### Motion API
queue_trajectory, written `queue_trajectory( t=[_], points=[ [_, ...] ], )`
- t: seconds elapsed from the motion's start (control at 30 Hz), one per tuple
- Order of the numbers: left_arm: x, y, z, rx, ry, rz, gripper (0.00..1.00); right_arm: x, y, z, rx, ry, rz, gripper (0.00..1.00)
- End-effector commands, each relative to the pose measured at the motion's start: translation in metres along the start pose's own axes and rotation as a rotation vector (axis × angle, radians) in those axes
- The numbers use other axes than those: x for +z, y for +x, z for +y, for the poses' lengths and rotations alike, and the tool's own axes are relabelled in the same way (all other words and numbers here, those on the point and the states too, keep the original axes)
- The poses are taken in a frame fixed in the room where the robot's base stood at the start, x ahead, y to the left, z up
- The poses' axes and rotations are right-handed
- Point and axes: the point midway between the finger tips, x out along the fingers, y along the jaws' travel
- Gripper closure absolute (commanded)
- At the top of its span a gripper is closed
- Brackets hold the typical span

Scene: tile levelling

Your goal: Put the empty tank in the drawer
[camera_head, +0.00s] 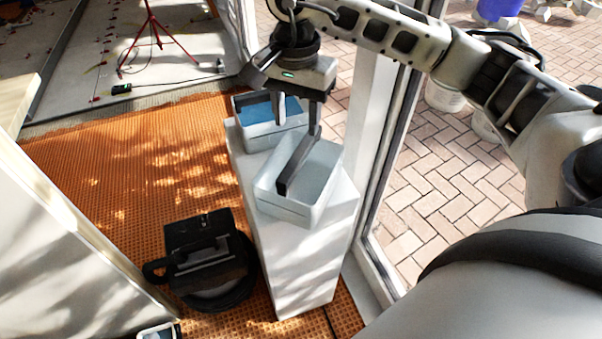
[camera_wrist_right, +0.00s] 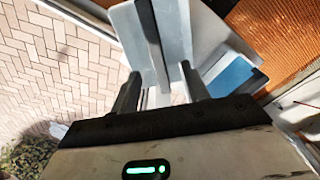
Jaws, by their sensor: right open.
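The empty tank (camera_head: 322,190) is a white open box with a dark bar (camera_head: 296,165) across it. It stands on the front part of a tall white pedestal; no liquid shows inside. My right gripper (camera_head: 298,112) is open, pointing down at the tank's far end, with nothing held. In the right wrist view, the right gripper's fingers (camera_wrist_right: 161,88) lie apart on either side of the bar's near end (camera_wrist_right: 150,35); whether they touch it I cannot tell. The empty tank (camera_wrist_right: 182,28) also shows there. No open drawer is evident. My left gripper is out of view.
A second tank (camera_head: 262,110) with blue content stands right behind the empty one. The white pedestal (camera_head: 295,260) is beside a glass door frame (camera_head: 385,165). A black machine (camera_head: 205,250) stands on the orange floor, left of it. A pale cabinet (camera_head: 55,250) is at far left.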

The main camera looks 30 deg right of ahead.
Motion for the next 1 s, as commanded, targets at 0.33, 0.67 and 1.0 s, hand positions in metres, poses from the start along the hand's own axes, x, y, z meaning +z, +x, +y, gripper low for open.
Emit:
queue_trajectory(
  t=[0.33,0.67,1.0],
  points=[
    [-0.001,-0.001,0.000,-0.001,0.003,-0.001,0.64,0.001,0.059,0.000,0.000,0.001,-0.004,0.55],
    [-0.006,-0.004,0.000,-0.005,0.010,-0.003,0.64,-0.002,0.092,0.007,0.002,0.001,-0.006,0.55],
    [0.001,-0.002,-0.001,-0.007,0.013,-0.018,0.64,-0.003,0.115,0.006,-0.004,0.000,-0.003,0.55]
  ],
)
